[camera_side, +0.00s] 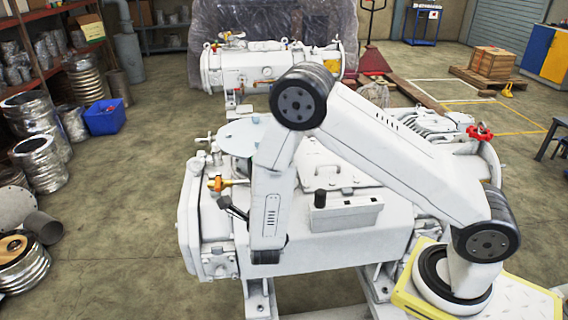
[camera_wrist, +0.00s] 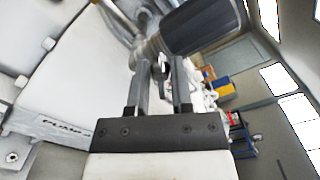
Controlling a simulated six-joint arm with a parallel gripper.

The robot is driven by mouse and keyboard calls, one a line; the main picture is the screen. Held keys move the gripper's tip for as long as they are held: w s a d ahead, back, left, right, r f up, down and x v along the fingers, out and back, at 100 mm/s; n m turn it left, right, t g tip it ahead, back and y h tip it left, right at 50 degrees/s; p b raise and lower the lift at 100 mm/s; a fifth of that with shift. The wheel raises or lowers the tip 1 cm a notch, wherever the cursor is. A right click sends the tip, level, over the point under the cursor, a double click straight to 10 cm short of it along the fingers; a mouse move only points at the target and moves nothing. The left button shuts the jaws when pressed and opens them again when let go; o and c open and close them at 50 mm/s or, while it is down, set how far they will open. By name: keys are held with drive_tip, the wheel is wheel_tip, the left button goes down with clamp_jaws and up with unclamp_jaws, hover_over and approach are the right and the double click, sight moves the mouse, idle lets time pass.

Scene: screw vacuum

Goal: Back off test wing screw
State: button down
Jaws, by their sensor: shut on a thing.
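The wing screw (camera_wrist: 158,68) shows in the wrist view as a small grey metal piece between the fingertips of my gripper (camera_wrist: 161,66). The two dark fingers are closed on it, and they hide part of it. In the side view my gripper (camera_side: 226,204) is a small dark shape at the left end of the white pump (camera_side: 330,245), just below a brass fitting (camera_side: 219,184). The screw is too small to make out there. How far it is threaded in cannot be told.
In the wrist view a dark cylinder (camera_wrist: 202,26) lies close beyond the fingertips, and a white pump wall (camera_wrist: 75,85) is on the left. A round pale plate (camera_side: 240,134) sits above the work. Open floor (camera_side: 130,240) lies left of the pump.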

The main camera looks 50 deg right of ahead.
drive_tip(key=shift+n, duration=0.4)
drive_tip(key=n, duration=1.1)
drive_tip(key=shift+f, duration=0.1)
drive_tip(key=n, duration=0.6)
drive_tip(key=shift+n, duration=0.3)
drive_tip(key=n, duration=0.6)
drive_tip(key=shift+d, duration=0.1)
drive_tip(key=shift+n, duration=0.3)
drive_tip(key=c, duration=0.6)
unclamp_jaws()
drive_tip(key=shift+s, duration=0.1)
